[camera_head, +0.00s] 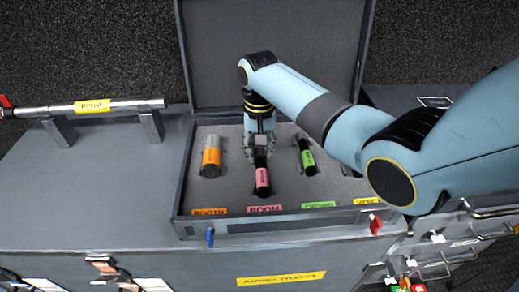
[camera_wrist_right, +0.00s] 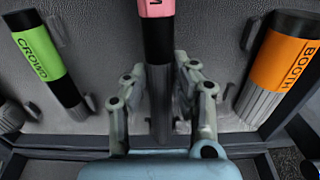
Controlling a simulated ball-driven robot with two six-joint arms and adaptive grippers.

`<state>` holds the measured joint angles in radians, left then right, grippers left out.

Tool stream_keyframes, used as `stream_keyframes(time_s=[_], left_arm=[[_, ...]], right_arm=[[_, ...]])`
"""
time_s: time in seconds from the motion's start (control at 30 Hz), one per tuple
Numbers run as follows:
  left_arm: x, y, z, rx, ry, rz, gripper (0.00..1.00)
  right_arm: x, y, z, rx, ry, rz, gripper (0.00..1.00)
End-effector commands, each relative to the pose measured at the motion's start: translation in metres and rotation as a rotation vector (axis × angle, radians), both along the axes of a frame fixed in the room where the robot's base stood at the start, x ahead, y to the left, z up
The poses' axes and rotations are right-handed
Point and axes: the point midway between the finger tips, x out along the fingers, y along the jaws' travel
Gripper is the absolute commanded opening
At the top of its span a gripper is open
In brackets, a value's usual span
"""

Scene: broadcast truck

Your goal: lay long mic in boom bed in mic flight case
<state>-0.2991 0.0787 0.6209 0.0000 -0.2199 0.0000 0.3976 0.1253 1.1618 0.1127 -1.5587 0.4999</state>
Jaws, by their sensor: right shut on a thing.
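The long mic (camera_head: 262,178) is dark with a pink band, and my right gripper (camera_head: 260,147) is shut on its upper part. In the right wrist view the mic (camera_wrist_right: 157,40) runs between the fingers of the gripper (camera_wrist_right: 160,95). The mic is at the bed above the pink BOOM label (camera_head: 265,209) in the open mic flight case (camera_head: 183,185). I cannot tell whether it rests fully on the foam. My left gripper is not in view.
An orange-banded mic (camera_head: 211,156) lies left, above the BOOTH label. A green-banded mic (camera_head: 305,155) lies right, above the CROWD label. The raised lid (camera_head: 215,45) stands behind. A boom pole (camera_head: 60,109) sits on supports at the left. The counter (camera_head: 100,190) left of the case is clear.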

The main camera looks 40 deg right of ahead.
Motion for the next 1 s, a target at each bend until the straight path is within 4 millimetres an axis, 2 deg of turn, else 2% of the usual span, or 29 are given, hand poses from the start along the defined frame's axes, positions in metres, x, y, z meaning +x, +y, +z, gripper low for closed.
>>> stream_keyframes(time_s=[0.07, 0.1, 0.27, 0.53, 0.63, 0.77, 1.0], left_arm=[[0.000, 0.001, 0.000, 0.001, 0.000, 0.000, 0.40], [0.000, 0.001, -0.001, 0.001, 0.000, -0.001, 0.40], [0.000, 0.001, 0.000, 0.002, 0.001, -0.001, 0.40], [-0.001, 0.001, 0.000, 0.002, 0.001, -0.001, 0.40], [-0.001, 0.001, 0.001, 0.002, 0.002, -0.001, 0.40], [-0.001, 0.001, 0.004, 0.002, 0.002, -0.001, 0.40], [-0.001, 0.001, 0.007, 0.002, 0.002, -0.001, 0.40]], right_arm=[[0.000, 0.000, -0.002, 0.000, 0.000, 0.000, 0.00], [0.000, 0.000, -0.002, 0.001, 0.001, 0.000, 0.27], [0.000, 0.000, -0.002, 0.000, 0.000, 0.000, 0.47], [0.000, 0.000, -0.001, 0.000, 0.000, 0.000, 0.48], [0.000, 0.000, 0.005, -0.001, -0.001, 0.000, 0.48], [0.001, 0.000, 0.027, -0.001, -0.004, 0.000, 0.48], [0.001, 0.000, 0.082, 0.000, -0.004, 0.001, 0.48]])
